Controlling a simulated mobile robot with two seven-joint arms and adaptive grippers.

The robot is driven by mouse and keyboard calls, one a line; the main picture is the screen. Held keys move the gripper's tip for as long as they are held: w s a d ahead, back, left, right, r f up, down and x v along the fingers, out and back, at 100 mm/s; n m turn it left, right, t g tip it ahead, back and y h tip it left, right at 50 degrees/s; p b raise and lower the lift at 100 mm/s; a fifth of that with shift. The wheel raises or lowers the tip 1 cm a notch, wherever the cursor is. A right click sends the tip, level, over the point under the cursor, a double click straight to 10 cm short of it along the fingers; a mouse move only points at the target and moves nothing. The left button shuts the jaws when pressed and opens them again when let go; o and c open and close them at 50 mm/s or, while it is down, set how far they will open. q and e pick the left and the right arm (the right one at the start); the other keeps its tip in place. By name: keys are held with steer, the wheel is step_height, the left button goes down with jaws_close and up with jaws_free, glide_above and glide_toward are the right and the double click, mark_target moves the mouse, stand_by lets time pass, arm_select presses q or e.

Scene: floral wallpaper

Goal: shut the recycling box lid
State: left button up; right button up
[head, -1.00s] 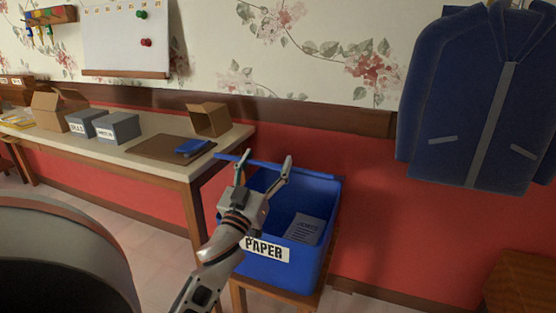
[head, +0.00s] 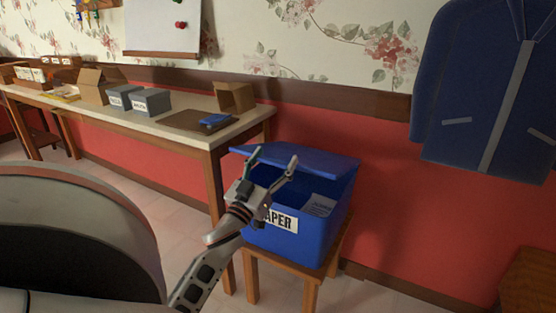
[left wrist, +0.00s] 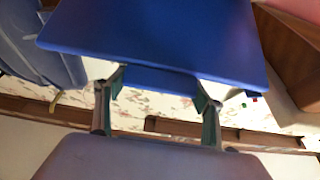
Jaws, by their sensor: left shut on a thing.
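The blue recycling box (head: 300,245) has a white label, partly hidden by my gripper, with "APER" readable. Its blue lid (head: 325,165) is tilted over the box, partly open, with a gap at the front. Grey-blue paper (head: 320,205) shows inside. My left gripper (head: 274,160) is at the lid's front edge. In the left wrist view, its fingers (left wrist: 160,85) are shut on a narrow blue tab (left wrist: 160,78) of the lid (left wrist: 150,35), one on each side. My right gripper is not in view.
The box stands on a small wooden stool (head: 330,265). A long table (head: 185,130) to its left holds an open carton (head: 235,97), grey boxes (head: 152,102) and a brown board (head: 190,120). A blue jacket (head: 480,90) hangs on the right. Red wall is close behind.

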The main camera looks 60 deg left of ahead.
arm_select(q)
steer(key=shift+f, duration=0.2)
steer(key=o, duration=1.6)
steer(key=shift+r, duration=0.15)
step_height(320, 180, up, 10)
steer(key=shift+f, duration=0.1)
